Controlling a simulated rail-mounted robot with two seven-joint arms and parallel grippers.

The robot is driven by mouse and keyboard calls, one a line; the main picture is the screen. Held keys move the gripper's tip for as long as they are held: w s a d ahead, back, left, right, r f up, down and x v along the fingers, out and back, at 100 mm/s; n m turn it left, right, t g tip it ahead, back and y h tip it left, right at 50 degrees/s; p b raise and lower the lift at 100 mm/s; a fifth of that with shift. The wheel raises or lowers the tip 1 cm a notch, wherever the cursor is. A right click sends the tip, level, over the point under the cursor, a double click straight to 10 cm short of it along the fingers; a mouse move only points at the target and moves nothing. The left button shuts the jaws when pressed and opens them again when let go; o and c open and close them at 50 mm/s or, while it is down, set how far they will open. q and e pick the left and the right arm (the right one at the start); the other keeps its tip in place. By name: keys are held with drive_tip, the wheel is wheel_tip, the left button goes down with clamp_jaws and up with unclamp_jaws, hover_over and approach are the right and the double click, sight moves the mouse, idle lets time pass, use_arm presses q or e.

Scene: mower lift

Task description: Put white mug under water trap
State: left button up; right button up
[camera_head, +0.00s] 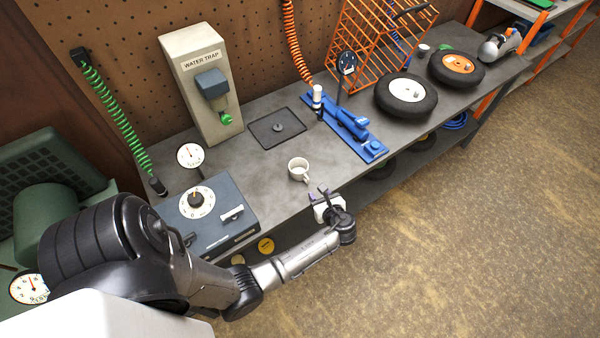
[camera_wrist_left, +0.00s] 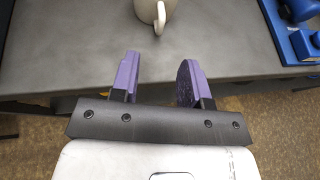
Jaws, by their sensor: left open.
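The white mug (camera_head: 298,169) stands upright on the grey bench near its front edge. It also shows at the top of the left wrist view (camera_wrist_left: 152,10), with its handle pointing toward my gripper. My left gripper (camera_head: 322,192) is open and empty at the bench's front edge, just short of the mug and apart from it; its purple fingers show in the wrist view (camera_wrist_left: 158,80). The water trap (camera_head: 202,84) is a beige box on the bench at the back left, with a blue-grey housing and a green knob low on its front. My right gripper is not in view.
A dark square plate (camera_head: 277,128) lies on the bench right of the water trap. A blue tool (camera_head: 345,128) lies right of the mug. A grey dial box (camera_head: 212,213) and a small gauge (camera_head: 190,155) stand left. Wheels (camera_head: 406,95) and an orange rack stand farther right.

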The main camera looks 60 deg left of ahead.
sight(308, 181)
use_arm(q)
drive_tip(key=shift+b+x, duration=0.5)
drive_tip(key=shift+x, duration=4.05)
drive_tip(key=shift+f, duration=0.1)
clamp_jaws()
